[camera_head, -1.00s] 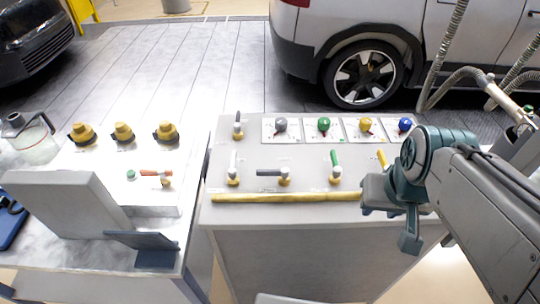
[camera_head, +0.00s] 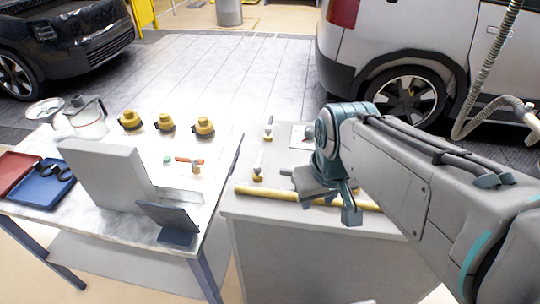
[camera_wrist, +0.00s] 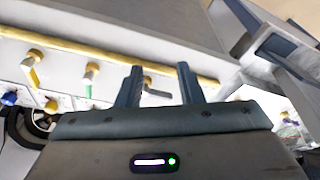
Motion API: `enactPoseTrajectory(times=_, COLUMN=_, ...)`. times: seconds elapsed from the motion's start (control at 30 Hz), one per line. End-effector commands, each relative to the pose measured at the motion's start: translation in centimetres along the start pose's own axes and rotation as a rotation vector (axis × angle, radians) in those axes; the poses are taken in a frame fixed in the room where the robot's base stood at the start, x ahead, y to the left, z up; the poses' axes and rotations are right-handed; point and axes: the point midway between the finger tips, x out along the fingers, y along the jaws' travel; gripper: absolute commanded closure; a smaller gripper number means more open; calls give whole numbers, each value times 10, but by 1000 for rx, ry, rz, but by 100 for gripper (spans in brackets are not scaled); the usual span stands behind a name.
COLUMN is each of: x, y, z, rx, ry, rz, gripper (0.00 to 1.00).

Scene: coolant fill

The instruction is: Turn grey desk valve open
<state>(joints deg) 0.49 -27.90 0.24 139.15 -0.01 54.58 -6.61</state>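The grey desk valve is mostly hidden behind my gripper (camera_head: 334,197) in the head view; only a bit of its grey lever (camera_head: 286,172) shows to the left. In the wrist view the grey lever (camera_wrist: 158,93) lies sideways from its brass body (camera_wrist: 147,82). Both appear between my two fingers (camera_wrist: 160,84). The fingers are apart and the gripper is open and empty. It hangs over the valve desk (camera_head: 260,212), near the yellow front bar (camera_head: 250,191). Whether the fingers touch the lever cannot be told.
Green (camera_wrist: 88,82) and yellow (camera_wrist: 34,70) valves show in the wrist view. The left table (camera_head: 60,222) holds yellow caps (camera_head: 165,123), a grey upright panel (camera_head: 105,180), a jug (camera_head: 87,118) and a blue tray (camera_head: 42,185).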

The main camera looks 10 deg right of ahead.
Motion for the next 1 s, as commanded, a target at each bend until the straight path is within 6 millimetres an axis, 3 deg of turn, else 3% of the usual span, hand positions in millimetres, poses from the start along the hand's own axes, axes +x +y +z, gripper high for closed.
enactPoseTrajectory(times=0.3, x=7, y=10, z=-106, rx=-572, ry=-124, rz=-42, gripper=66)
enactPoseTrajectory(times=0.5, x=17, y=15, z=-162, rx=-913, ry=-178, rz=-110, gripper=66)
enactPoseTrajectory(times=0.7, x=24, y=19, z=-190, rx=-1100, ry=-197, rz=-157, gripper=66)
enactPoseTrajectory(times=0.87, x=30, y=20, z=-194, rx=-1142, ry=-202, rz=-170, gripper=66)
enactPoseTrajectory(times=1.0, x=48, y=19, z=-188, rx=-1142, ry=-204, rz=-171, gripper=66)
